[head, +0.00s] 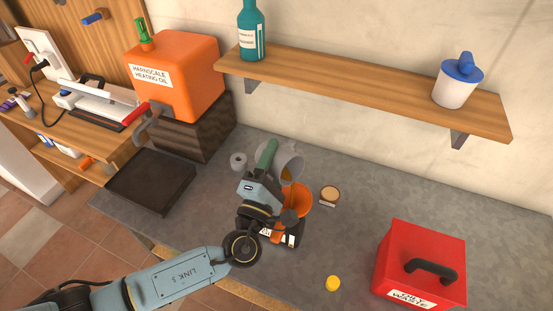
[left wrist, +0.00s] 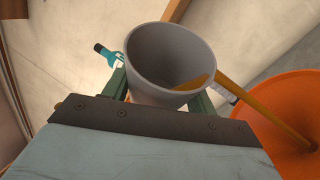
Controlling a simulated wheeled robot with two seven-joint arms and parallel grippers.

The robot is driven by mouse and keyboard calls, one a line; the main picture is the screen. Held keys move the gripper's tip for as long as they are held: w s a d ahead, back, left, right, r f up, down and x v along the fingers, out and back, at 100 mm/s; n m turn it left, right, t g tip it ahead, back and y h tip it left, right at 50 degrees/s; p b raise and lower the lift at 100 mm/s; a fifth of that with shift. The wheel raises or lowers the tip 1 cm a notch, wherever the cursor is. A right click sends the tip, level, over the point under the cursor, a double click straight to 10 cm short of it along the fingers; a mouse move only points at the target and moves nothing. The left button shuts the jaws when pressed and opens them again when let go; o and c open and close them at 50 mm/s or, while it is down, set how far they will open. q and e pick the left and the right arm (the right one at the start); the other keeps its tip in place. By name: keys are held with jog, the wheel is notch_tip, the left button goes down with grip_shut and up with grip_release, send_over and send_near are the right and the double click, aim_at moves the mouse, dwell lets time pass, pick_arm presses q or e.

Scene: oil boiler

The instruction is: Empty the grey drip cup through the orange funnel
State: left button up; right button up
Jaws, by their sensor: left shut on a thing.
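The grey drip cup (head: 291,155) is tipped over the orange funnel (head: 299,201), with amber liquid showing at its lip. My left gripper (head: 270,158) is shut on the cup. In the left wrist view the cup (left wrist: 150,70) is between the green fingers (left wrist: 160,95), and an amber stream (left wrist: 262,112) runs from its lip into the funnel (left wrist: 280,90). The funnel sits over a dark labelled container (head: 291,238), partly hidden by my arm. The bottom of the cup's inside is hard to make out. My right gripper is not in view.
A red oily-waste box (head: 395,255) stands at the right, with a yellow cap (head: 333,284) near it. A small round tub (head: 329,196) is just right of the funnel. A dark tray (head: 150,180) lies at left. A wooden shelf (head: 360,88) runs above the bench.

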pick_arm(q)
jog(key=shift+s+d+f+m+t+h+b, duration=0.15)
jog(key=shift+m+t+h+b, duration=0.15)
jog(key=shift+m+h+b, duration=0.5)
dwell(1.1)
